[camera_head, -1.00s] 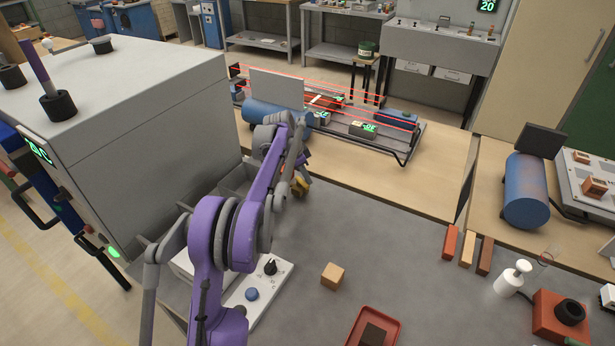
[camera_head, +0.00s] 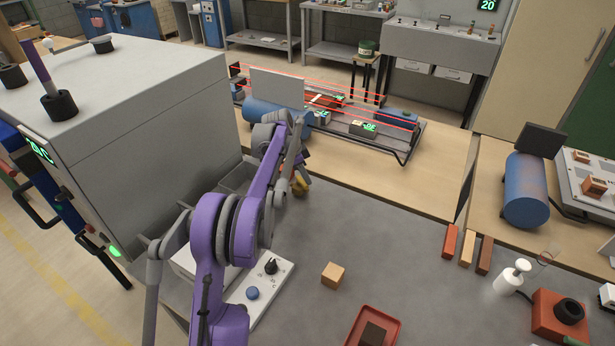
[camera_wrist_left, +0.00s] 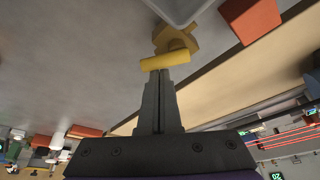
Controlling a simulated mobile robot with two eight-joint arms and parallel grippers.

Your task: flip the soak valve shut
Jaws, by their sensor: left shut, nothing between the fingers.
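The yellow soak valve shows in the left wrist view, with its body (camera_wrist_left: 176,38) beside a pale grey container and its bar-like handle (camera_wrist_left: 165,60) lying across the picture. In the head view only a small yellow part of the valve (camera_head: 299,187) shows, mostly behind my arm. My left gripper (camera_wrist_left: 160,74) is shut and empty. Its fingertips are right at the handle's near side, touching or almost touching it. In the head view the left gripper's fingertips are hard to make out behind the purple arm. My right gripper is not in view.
A pale grey container (camera_wrist_left: 183,8) and a reddish block (camera_wrist_left: 250,18) are close to the valve. On the grey bench are a panel with a black knob (camera_head: 271,267) and blue button (camera_head: 253,293), a tan block (camera_head: 333,275) and a red tray (camera_head: 392,320).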

